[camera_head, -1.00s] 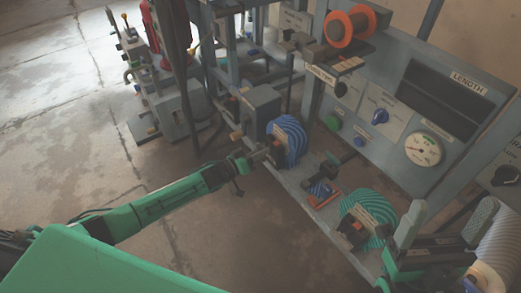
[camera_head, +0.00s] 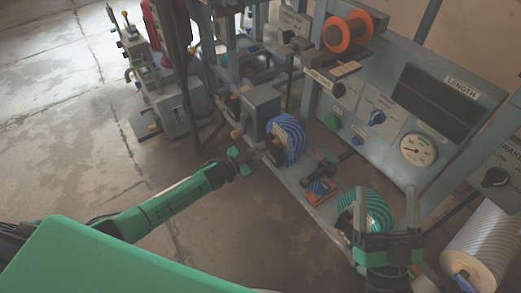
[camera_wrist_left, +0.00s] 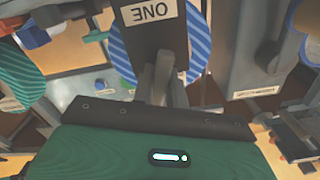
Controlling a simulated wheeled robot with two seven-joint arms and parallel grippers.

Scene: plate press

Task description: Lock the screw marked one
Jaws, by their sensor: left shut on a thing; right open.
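A blue-striped disc (camera_head: 290,137) stands on the grey bench, with a dark block in front of it. In the left wrist view, that block bears an upside-down label "ONE" (camera_wrist_left: 151,12). My left gripper (camera_head: 266,148) is at this block and shut on the screw marked one; its fingers (camera_wrist_left: 162,82) sit just below the label. The screw itself is mostly hidden by the fingers and block. My right gripper (camera_head: 385,228) is open, in front of the teal-striped disc (camera_head: 372,207) and partly covering it.
A small orange-and-blue part (camera_head: 321,190) lies on the bench between the discs. A panel with a gauge (camera_head: 418,150) and knobs stands behind. An orange spool (camera_head: 347,32) is above. A striped roll (camera_head: 482,245) is at right. The floor (camera_head: 70,120) at left is clear.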

